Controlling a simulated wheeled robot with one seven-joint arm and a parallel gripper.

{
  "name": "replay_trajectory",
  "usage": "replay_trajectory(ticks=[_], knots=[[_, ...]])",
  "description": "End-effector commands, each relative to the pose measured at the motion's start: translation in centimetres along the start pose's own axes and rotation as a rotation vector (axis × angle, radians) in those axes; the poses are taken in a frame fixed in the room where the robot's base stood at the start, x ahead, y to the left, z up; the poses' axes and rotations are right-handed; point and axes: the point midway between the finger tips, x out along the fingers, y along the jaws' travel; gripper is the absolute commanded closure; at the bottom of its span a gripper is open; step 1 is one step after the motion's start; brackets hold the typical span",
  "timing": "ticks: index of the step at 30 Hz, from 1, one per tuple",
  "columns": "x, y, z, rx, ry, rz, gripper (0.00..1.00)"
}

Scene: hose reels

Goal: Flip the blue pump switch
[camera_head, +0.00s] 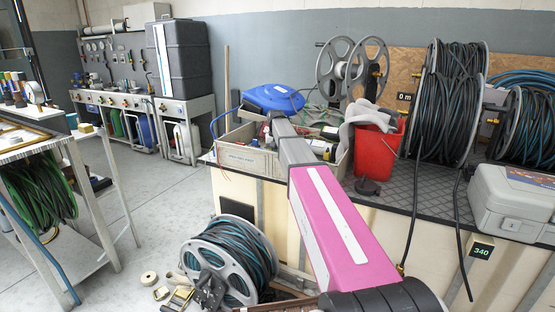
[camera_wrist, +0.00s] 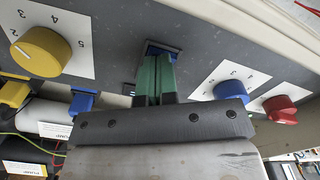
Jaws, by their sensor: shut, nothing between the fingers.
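In the wrist view, a small dark-framed switch with a blue edge (camera_wrist: 163,46) sits in a grey panel. It looks like the blue pump switch, but most of it is hidden behind my fingers, so its position cannot be read. My gripper (camera_wrist: 154,72) is shut, its green fingers together and empty. The fingertips overlap the switch in the picture; whether they touch it cannot be told. In the head view my pink arm reaches toward the crate (camera_head: 237,158) on the bench, and I cannot make out the gripper or the switch there.
A yellow dial (camera_wrist: 40,52) is left on the panel; a blue dial (camera_wrist: 231,88) and red dial (camera_wrist: 280,108) are right of my fingers. A blue connector (camera_wrist: 82,102) is at lower left. In the head view, a red bucket (camera_head: 377,148) and hose reels (camera_head: 440,115) stand nearby.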

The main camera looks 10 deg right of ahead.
Motion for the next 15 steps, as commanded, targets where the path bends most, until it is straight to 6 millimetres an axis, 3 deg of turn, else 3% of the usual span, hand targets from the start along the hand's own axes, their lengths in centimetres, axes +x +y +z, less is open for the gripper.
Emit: replay_trajectory(ticks=[15], knots=[[0.23,0.00,-0.01,0.000,0.000,0.000,1.00]])
